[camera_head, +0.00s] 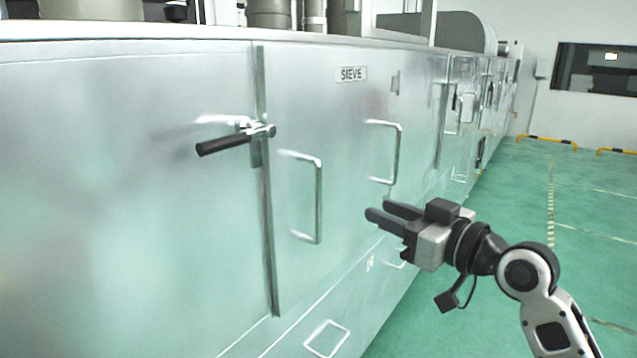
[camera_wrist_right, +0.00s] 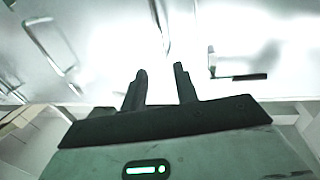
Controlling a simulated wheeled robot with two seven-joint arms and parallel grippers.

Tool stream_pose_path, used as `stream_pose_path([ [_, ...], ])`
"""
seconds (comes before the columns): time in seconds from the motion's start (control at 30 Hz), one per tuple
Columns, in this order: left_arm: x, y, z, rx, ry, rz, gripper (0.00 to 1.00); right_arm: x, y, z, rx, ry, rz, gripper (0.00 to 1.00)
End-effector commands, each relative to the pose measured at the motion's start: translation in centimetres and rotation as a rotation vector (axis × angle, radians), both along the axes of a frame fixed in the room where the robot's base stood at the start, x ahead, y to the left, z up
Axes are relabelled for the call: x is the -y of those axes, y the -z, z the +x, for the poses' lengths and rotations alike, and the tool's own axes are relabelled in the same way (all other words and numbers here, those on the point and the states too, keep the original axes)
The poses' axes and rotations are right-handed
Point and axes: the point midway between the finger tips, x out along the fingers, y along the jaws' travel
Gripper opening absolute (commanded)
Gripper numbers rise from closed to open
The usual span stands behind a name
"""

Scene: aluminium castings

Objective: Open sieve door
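The sieve door (camera_head: 345,120) is a shiny metal panel with a "SIEVE" label (camera_head: 351,74); it looks closed, flush with the cabinet front. A latch lever with a black grip (camera_head: 222,145) sits at the door's left seam and sticks out to the left. It also shows in the right wrist view (camera_wrist_right: 245,77). A metal pull handle (camera_head: 319,200) is right of the seam, and a second handle (camera_head: 398,152) is farther right. My right gripper (camera_head: 378,210) is open and empty, in front of the panel, below and right of the handles. My left gripper is not in view.
The long metal cabinet (camera_head: 130,180) runs away to the right, with more handles and fittings. The green floor (camera_head: 530,225) to the right is clear. Yellow-black floor barriers (camera_head: 547,142) stand by the far wall.

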Motion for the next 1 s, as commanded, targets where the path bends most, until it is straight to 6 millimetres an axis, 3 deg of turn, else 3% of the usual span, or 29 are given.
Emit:
stream_pose_path([
  [0.27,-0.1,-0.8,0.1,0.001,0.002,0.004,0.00,-2.4,-1.1,2.3,0.010,-0.016,0.004,0.30],
  [0.77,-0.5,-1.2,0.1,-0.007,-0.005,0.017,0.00,-9.5,-1.0,9.9,0.009,-0.015,0.003,0.30],
  [1.0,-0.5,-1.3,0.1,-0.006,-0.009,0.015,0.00,-10.8,-0.8,11.5,0.011,-0.012,0.001,0.30],
])
